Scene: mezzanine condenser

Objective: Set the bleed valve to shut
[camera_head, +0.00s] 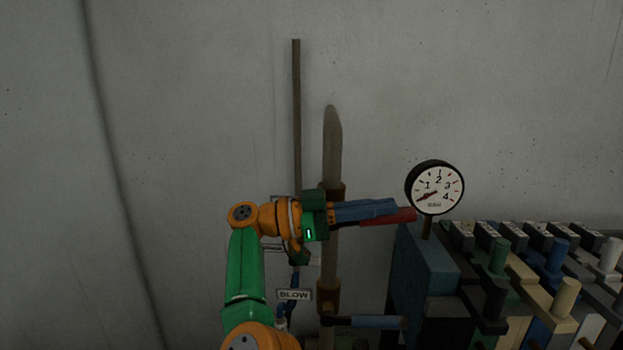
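The lever's pivot on the upright pipe (333,150) is hidden by my gripper. No label reading bleed is legible, so I cannot confirm which valve is the bleed valve. A lower lever with a blue grip (375,322) also points right.
A tag reading BLOW (293,295) hangs left of the pipe; another tag is partly hidden by my arm. A round gauge (435,187) stands right of the red handle. A bank of blocks with coloured pegs (565,297) fills the lower right. The wall at left is clear.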

